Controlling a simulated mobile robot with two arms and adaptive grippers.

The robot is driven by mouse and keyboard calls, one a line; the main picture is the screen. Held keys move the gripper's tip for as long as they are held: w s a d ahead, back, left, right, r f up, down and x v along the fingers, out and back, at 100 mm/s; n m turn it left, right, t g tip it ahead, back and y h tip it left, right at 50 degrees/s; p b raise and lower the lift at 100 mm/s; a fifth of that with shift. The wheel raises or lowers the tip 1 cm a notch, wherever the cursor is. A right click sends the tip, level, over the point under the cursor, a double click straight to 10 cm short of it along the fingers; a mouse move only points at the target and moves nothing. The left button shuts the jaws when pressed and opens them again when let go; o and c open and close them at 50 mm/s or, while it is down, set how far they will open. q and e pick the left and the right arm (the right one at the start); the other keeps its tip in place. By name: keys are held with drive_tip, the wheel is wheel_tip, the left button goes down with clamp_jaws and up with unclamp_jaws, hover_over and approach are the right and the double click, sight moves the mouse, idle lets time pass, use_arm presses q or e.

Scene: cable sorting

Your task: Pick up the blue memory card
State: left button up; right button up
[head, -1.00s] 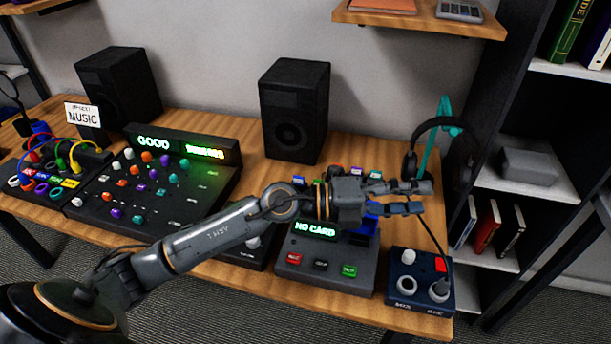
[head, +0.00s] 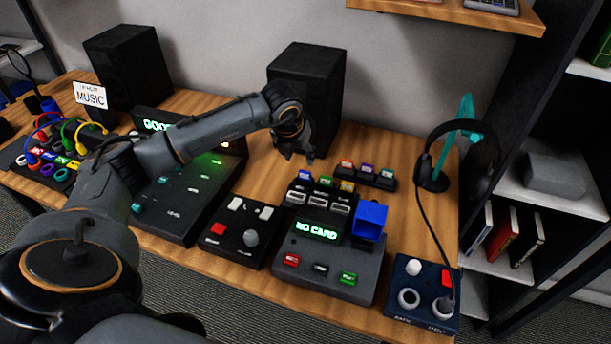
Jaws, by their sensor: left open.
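A small blue memory card (head: 305,176) stands at the left end of the front card rack (head: 320,199), beside a green card (head: 326,181) and a yellow-orange card (head: 347,187). My left gripper (head: 296,154) is open and empty, pointing down in front of the right speaker. In the picture it is just above and slightly left of the blue card, apart from it. My right gripper is not in view.
A card reader (head: 326,262) reading "NO CARD" carries a box-like blue piece (head: 369,217). A second rack (head: 365,178) holds red, purple and teal cards. The right speaker (head: 318,85) stands behind my gripper. Headphones (head: 485,165) hang on a teal stand at right.

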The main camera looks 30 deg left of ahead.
sight(304, 172)
use_arm(q)
drive_tip(key=shift+d+p+x, duration=0.15)
drive_tip(key=shift+p+x, duration=0.2)
drive_tip(key=shift+x, duration=1.85)
drive_tip(key=shift+d+p+x, duration=0.15)
drive_tip(key=shift+p+x, duration=0.15)
drive_tip(key=shift+x, duration=1.85)
drive_tip(key=shift+s+f, duration=0.1)
drive_tip(key=shift+s, duration=0.05)
drive_tip(key=c, duration=0.6)
